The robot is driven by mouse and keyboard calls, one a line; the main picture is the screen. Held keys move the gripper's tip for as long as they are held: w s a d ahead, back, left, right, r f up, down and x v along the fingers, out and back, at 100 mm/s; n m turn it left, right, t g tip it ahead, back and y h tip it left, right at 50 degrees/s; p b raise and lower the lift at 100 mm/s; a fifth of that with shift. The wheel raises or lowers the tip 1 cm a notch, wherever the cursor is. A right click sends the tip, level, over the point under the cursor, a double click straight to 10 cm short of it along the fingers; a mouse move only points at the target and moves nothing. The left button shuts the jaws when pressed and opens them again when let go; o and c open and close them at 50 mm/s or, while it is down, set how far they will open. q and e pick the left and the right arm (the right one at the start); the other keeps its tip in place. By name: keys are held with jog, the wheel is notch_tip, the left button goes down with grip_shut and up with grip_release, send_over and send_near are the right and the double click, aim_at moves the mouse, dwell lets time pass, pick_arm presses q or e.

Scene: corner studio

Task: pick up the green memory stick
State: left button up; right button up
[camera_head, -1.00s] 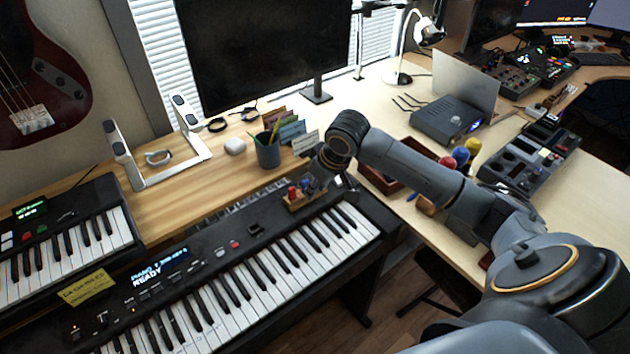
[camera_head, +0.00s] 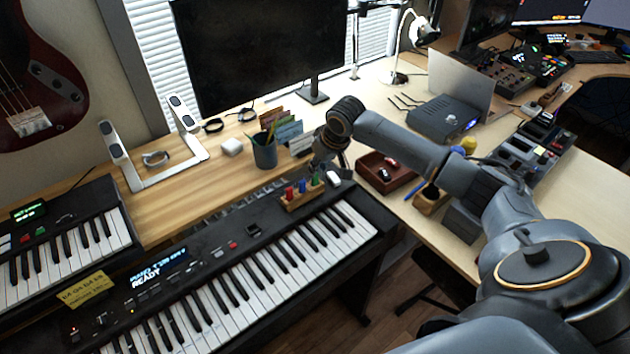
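The green memory stick (camera_head: 315,180) stands upright in a small wooden holder (camera_head: 304,199) on the back right of the large keyboard. A red stick (camera_head: 289,193) and a blue stick (camera_head: 302,187) stand to its left in the same holder. My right gripper (camera_head: 328,163) is just above and behind the green stick, seemingly apart from it. Its fingers are small and dark, so I cannot tell whether they are open or shut. My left gripper is not in view.
A small white object (camera_head: 333,178) lies right of the holder. A pen cup (camera_head: 265,155) stands behind it on the desk. A reddish-brown tray (camera_head: 371,178) and a wooden cup (camera_head: 428,203) are to the right, near my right arm. The keyboard keys (camera_head: 270,280) are clear.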

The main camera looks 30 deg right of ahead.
aim_at(315, 182)
jog(key=x, duration=0.4)
jog(key=shift+f, duration=0.3)
jog(key=shift+c, duration=0.5)
jog(key=c, duration=0.3)
jog(key=shift+r, duration=0.2)
jog(key=shift+c, duration=0.2)
